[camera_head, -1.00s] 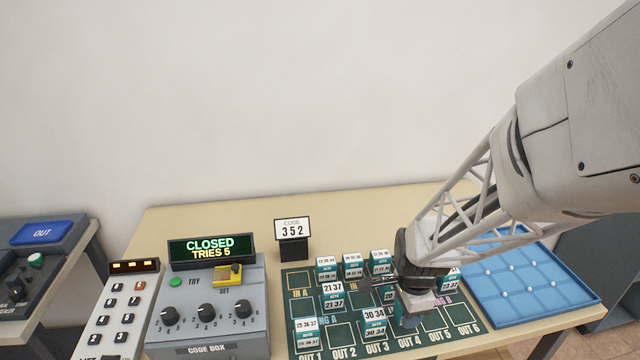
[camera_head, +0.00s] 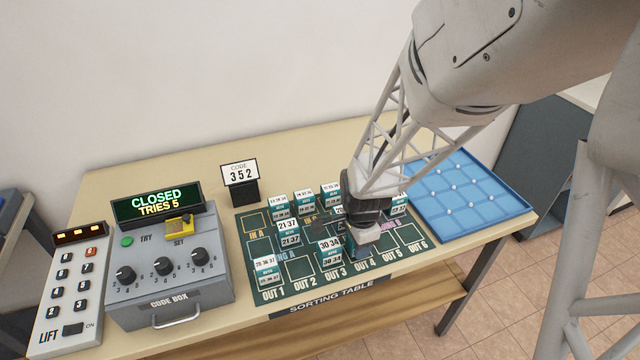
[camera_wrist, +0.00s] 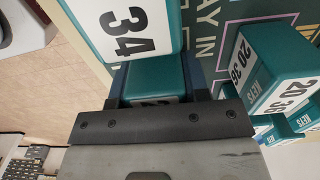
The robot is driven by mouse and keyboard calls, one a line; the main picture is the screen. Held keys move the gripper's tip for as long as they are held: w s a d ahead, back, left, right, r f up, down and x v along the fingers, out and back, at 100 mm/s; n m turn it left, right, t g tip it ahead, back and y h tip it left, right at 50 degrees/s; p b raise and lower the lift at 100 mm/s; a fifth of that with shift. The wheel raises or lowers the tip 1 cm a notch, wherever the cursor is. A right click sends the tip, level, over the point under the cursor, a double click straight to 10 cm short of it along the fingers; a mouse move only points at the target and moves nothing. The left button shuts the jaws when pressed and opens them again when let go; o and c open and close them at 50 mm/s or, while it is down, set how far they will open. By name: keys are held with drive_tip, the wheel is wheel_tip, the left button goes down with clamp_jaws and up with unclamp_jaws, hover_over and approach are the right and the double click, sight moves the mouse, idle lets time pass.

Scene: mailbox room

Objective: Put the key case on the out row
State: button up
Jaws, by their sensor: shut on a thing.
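My gripper (camera_head: 362,248) is over the front part of the sorting board, by the OUT 4 place. In the wrist view a teal key case (camera_wrist: 155,78) with a white number label is between my dark fingers, and my gripper is shut on it. Most of its label is hidden by my gripper. In the head view my gripper hides this case, and I cannot tell whether it touches the board. Just left of my gripper, a case marked 30 34 (camera_head: 329,248) stands on OUT 3. A case marked 25 36 37 (camera_head: 265,270) stands on OUT 1.
A case marked 21 37 (camera_head: 289,232) stands in the middle row. Several cases stand along the back row, one at its left end (camera_head: 279,208). The code box (camera_head: 170,268) is on the left, and a blue tray (camera_head: 515,210) is on the right. OUT 5 and OUT 6 look free.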

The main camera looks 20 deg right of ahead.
drive_tip(key=shift+f, duration=0.1)
drive_tip(key=o, duration=1)
drive_tip(key=shift+c, duration=0.2)
wheel_tip(320, 180, up, 12)
drive_tip(key=shift+r, duration=0.1)
drive_tip(key=shift+r, duration=0.1)
idle(0.5)
